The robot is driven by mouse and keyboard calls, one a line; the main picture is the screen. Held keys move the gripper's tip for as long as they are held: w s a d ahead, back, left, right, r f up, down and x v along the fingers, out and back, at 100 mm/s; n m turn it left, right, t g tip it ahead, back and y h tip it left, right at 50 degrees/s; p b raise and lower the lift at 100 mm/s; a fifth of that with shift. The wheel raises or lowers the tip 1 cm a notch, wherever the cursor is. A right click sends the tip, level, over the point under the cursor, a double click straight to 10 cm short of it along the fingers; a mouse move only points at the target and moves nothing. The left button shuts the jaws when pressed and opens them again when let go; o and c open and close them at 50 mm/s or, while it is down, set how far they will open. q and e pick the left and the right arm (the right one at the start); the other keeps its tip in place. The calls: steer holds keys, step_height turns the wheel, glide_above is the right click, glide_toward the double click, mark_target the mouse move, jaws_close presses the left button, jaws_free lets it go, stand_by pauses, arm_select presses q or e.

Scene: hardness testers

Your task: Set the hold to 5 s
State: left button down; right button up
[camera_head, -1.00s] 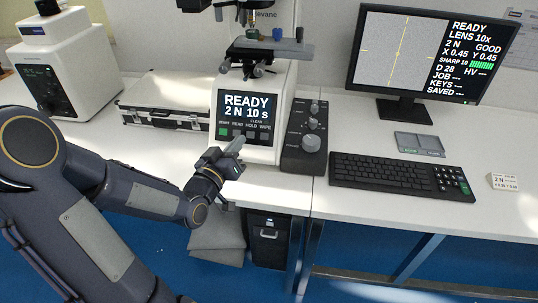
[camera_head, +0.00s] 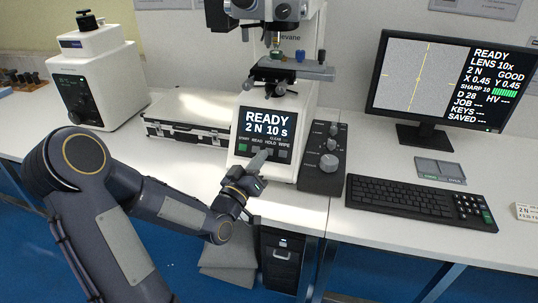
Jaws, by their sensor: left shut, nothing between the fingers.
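The white hardness tester (camera_head: 305,100) stands at the centre of the bench. Its dark display (camera_head: 267,121) reads "READY 2 N 10 s". Below the display is a row of keys labelled START, READ, HOLD and WIPE, with a green start key (camera_head: 243,147) at the left. My left gripper (camera_head: 260,158) is shut and empty, its tips at the key row around the READ and HOLD keys and partly covering them. I cannot tell whether the tips touch a key. The monitor (camera_head: 440,80) at the right also shows READY, LENS 10x and 2 N. My right gripper is not in view.
A knob box (camera_head: 322,160) stands just right of the tester. A keyboard (camera_head: 420,201), a grey tray (camera_head: 440,170) and a small 2 N block (camera_head: 527,212) lie farther right. A flat case (camera_head: 185,117) and a second tester (camera_head: 100,80) stand to the left.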

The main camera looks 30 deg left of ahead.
mark_target(269, 151)
arm_select(q)
steer(key=shift+w+a+f+b, duration=0.15)
steer(key=shift+w+f+b, duration=0.3)
steer(key=shift+w, duration=0.3)
steer(key=shift+w+a+f+b, duration=0.25)
steer(key=shift+w+f, duration=0.2)
steer(key=shift+w, duration=0.25)
steer(key=shift+w+a+f+b, duration=0.1)
steer(key=shift+w+f+b, duration=0.35)
steer(key=shift+w, duration=0.3)
stand_by(0.4)
steer(key=shift+w+a+f+b, duration=0.1)
steer(key=shift+w+f+b, duration=0.1)
steer(key=shift+w+b, duration=0.25)
steer(key=shift+w+f+b, duration=0.1)
steer(key=shift+f+b, duration=0.1)
steer(key=shift+b, duration=0.2)
steer(key=shift+r, duration=0.1)
stand_by(0.6)
steer(key=shift+s+r, duration=0.3)
steer(key=shift+s, duration=0.3)
